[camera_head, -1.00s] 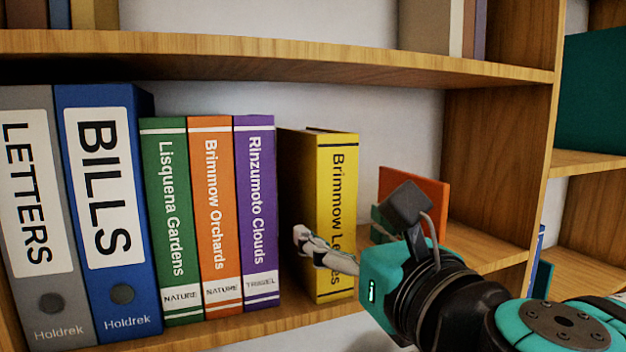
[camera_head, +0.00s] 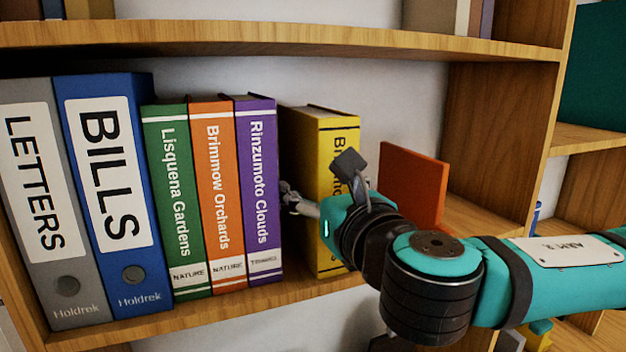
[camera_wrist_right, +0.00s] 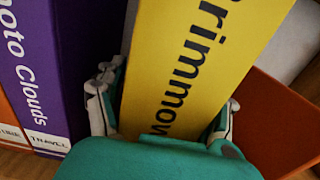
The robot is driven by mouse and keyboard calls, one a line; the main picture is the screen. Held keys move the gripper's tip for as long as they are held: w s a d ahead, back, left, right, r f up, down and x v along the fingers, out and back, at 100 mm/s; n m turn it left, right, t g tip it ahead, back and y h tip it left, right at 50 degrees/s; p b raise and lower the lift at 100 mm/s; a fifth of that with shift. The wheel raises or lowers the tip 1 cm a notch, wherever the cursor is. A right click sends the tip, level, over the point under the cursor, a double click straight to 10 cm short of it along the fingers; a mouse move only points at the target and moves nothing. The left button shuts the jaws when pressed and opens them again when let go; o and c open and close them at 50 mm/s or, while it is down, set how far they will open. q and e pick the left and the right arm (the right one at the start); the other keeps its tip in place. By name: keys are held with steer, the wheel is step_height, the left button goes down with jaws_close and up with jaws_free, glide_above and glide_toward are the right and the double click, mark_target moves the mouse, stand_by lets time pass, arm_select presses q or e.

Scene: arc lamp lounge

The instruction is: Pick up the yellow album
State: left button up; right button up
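The yellow album (camera_head: 333,135) stands upright on the shelf, right of the purple book with a gap between. Its spine fills the middle of the right wrist view (camera_wrist_right: 190,65). My right gripper (camera_head: 325,195) is at the album's lower half. In the right wrist view my right gripper (camera_wrist_right: 168,100) has one finger on each side of the spine, the left one in the gap beside the purple book. The fingers look spread around the album, and firm contact is not clear. The far finger is mostly hidden in the head view. My left gripper is not in view.
Left of the album stand the purple book (camera_head: 258,185), an orange book (camera_head: 213,190), a green book (camera_head: 172,190) and two binders. A red-orange panel-like item (camera_head: 413,185) stands close on the right. The upper shelf board (camera_head: 300,42) runs above.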

jaws_close()
steer(key=shift+r, duration=0.15)
stand_by(0.4)
